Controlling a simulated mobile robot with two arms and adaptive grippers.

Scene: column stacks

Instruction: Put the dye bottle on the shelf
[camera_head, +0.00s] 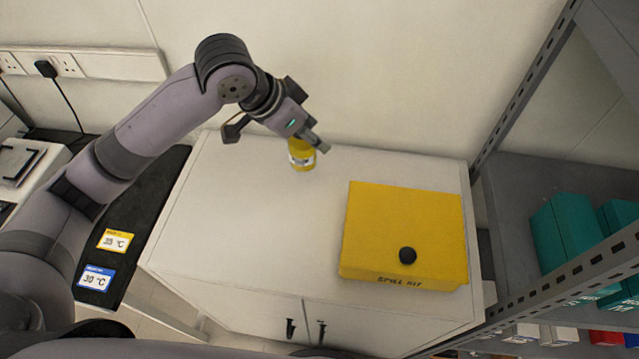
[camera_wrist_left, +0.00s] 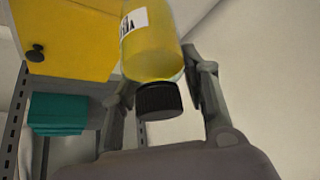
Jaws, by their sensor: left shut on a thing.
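The dye bottle (camera_head: 302,157) is small, with yellow contents and a white label. It is at the back of the white cabinet top in the head view; I cannot tell whether its base touches the surface. My left gripper (camera_head: 314,139) is shut on it from above, hiding its top. In the left wrist view the bottle (camera_wrist_left: 152,45) and its black cap (camera_wrist_left: 158,100) show between the two fingers of the gripper (camera_wrist_left: 160,88). The grey metal shelf (camera_head: 510,185) stands at the right. My right gripper is not in view.
A yellow spill kit box (camera_head: 400,230) with a black knob covers the right part of the white cabinet top (camera_head: 240,225). Teal boxes (camera_head: 567,228) stand on the shelf behind a perforated grey upright and rail. The shelf's back left area looks clear.

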